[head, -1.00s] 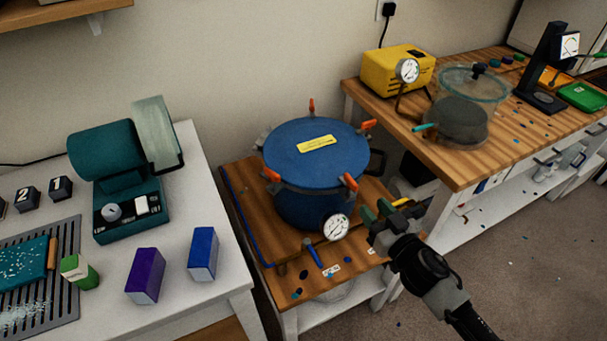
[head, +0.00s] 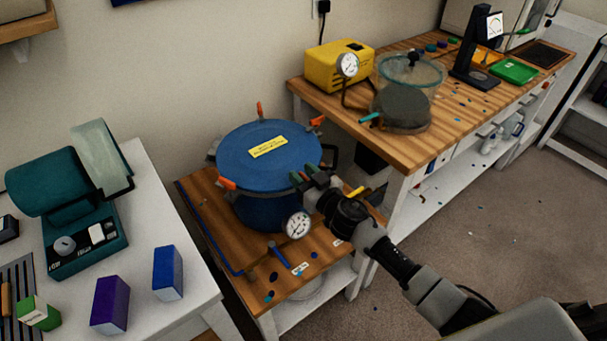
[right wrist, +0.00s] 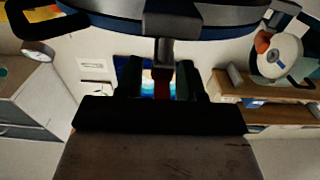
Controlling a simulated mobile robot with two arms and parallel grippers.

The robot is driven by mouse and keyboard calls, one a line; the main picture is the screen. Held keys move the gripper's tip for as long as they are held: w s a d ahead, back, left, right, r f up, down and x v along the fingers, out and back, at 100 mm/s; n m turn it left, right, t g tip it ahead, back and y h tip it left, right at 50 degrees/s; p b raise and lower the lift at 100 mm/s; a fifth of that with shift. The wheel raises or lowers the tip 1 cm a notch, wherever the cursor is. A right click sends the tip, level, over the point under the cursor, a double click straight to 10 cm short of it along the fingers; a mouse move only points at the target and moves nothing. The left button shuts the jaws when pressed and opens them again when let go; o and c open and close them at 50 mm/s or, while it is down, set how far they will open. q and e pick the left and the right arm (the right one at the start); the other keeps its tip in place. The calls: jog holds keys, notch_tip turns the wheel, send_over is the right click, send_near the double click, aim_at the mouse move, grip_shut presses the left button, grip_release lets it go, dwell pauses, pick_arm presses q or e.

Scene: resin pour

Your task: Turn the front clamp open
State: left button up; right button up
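The blue pressure pot (head: 268,155) stands on the low wooden cart, with orange-handled clamps around its lid: back clamp (head: 260,109), right clamp (head: 316,121) and left clamp (head: 228,184). My right gripper (head: 303,176) is at the front right of the lid rim and hides the front clamp in the head view. In the right wrist view, the front clamp's red-orange handle (right wrist: 162,84) hangs below the lid, between the two dark fingers (right wrist: 161,86). Narrow gaps show on both sides of it, so the fingers look open around it. My left gripper is out of view.
A pressure gauge (head: 298,224) and a blue-handled valve (head: 279,256) are at the pot's front, close below my right gripper. A white table (head: 190,233) with boxes stands left. A wooden bench (head: 420,144) with a yellow pump (head: 338,66) stands right.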

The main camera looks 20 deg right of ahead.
grip_shut()
